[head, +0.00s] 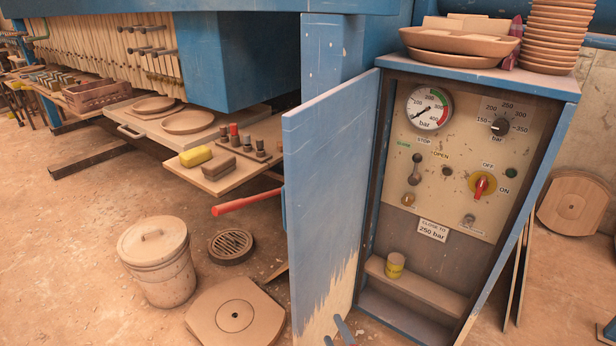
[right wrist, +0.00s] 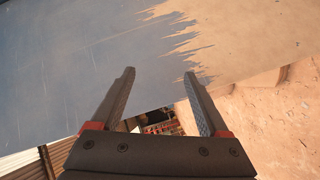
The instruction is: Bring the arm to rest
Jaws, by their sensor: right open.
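My right gripper (head: 342,333) shows at the bottom edge of the head view, low in front of the open blue cabinet door (head: 326,170). Only its finger ends show there. In the right wrist view its two dark fingers (right wrist: 159,73) stand apart with nothing between them. Beyond them is the door's blue face (right wrist: 80,65) with worn, bare paint. I cannot tell whether the fingers touch the door. My left gripper is in neither view.
The control cabinet (head: 568,110) stands open, with a gauge (head: 429,108), a red switch (head: 481,186) and a yellow tin (head: 394,265) on its shelf. A lidded bucket (head: 158,262), a drain grate (head: 231,246) and a round-edged plate (head: 225,325) are on the floor at left.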

